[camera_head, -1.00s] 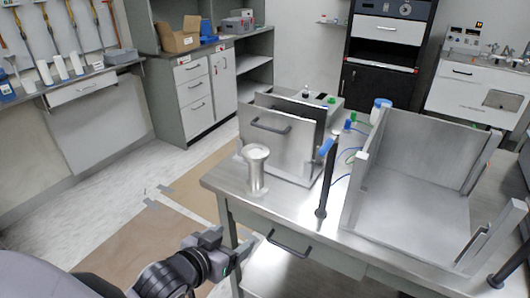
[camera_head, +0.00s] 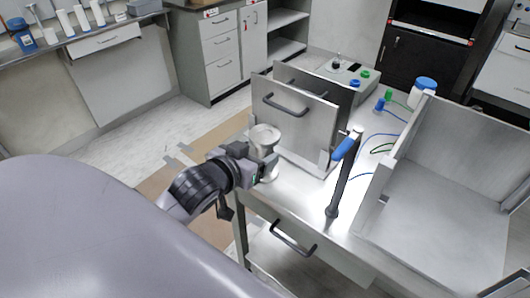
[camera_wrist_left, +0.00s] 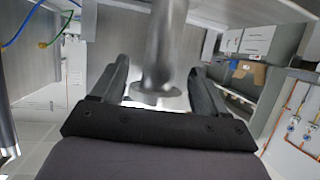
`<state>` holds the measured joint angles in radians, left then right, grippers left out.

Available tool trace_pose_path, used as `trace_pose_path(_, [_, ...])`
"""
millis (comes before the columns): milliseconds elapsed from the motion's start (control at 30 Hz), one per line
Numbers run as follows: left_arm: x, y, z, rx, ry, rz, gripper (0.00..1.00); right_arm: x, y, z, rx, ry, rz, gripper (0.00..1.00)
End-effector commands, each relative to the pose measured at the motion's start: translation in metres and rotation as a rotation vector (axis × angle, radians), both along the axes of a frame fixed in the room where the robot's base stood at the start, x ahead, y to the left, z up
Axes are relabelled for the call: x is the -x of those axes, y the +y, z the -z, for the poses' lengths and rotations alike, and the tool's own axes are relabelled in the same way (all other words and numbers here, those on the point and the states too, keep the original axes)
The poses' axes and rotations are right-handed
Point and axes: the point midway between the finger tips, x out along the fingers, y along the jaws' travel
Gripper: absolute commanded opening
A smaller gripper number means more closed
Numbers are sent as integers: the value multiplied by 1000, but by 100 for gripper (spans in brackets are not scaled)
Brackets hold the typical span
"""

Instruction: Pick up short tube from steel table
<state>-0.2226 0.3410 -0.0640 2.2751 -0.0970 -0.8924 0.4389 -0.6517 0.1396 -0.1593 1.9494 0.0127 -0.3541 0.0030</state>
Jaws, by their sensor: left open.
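The short tube (camera_head: 264,140) is a steel piece with a flared rim, standing upright on the near left corner of the steel table (camera_head: 300,203). My left gripper (camera_head: 264,163) is at the tube, and its jaws hide the tube's middle in the head view. In the left wrist view the tube (camera_wrist_left: 163,50) stands between the two dark, spread fingers of the left gripper (camera_wrist_left: 160,85), with a gap on each side. The left gripper is open. My right gripper is in neither view.
Upright steel panels with dark handles (camera_head: 292,118) stand just behind the tube. A dark post with a blue top (camera_head: 341,175) rises to the right. A large open steel box (camera_head: 440,190) fills the table's right side. A white jar with a blue lid (camera_head: 422,92) stands behind.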

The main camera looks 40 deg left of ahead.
Motion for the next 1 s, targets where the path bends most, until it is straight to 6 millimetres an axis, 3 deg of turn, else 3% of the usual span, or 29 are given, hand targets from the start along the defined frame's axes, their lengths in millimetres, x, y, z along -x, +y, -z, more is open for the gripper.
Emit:
trace_pose_path(300, [-35, 3, 12, 0, 0, 0, 74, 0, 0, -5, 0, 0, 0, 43])
trace_pose_path(633, [-39, 3, 15, 0, 0, 1, 74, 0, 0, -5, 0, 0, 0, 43])
trace_pose_path(667, [-39, 4, 15, 0, 0, 1, 67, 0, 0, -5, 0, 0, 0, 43])
trace_pose_path(867, [-39, 4, 15, 0, 0, 0, 2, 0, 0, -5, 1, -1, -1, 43])
trace_pose_path(1000, [-40, 4, 11, 0, -9, 1, 0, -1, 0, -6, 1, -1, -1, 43])
